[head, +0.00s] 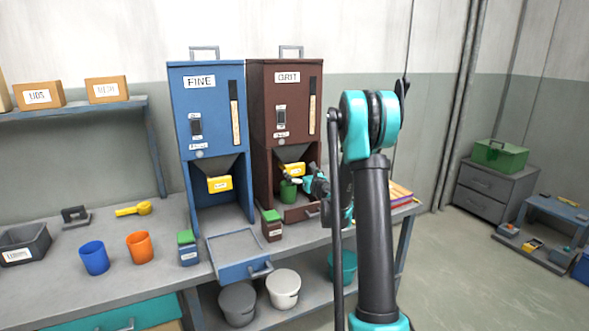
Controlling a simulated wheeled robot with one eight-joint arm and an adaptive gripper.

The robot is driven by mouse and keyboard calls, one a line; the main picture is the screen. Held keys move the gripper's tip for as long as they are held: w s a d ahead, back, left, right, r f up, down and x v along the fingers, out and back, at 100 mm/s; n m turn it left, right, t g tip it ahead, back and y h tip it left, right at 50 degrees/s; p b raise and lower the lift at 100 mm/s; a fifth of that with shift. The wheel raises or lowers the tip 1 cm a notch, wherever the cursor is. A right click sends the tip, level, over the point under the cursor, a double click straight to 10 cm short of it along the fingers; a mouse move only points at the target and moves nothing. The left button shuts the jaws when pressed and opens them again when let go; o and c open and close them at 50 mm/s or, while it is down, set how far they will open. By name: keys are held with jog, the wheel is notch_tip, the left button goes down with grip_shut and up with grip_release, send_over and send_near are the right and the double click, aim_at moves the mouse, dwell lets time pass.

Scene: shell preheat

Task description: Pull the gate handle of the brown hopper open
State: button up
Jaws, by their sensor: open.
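The brown hopper (258,95), labelled GRIT, stands on the bench right of the blue hopper. Its yellow gate piece (293,168) shows at the bottom of the dark funnel. A green cup (288,191) stands in the hopper's bay below the yellow piece. My gripper (291,181) reaches into the bay from the right, close to the cup's top and just below the yellow piece. It is open. It looks small here, and I cannot tell whether it touches the cup or the gate handle. The gate handle itself is not clearly visible.
The blue hopper (178,130), labelled FINE, stands close on the left, its tray (232,272) pulled out. A blue cup (94,258) and an orange cup (139,247) stand left.

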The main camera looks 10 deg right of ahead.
jog(key=shift+x, duration=2.35)
jog(key=c, duration=1.7)
jog(key=shift+v, duration=2.45)
jog(key=o, duration=1.7)
send_near(296, 168)
jog(key=v, duration=0.5)
jog(key=shift+s, duration=0.35)
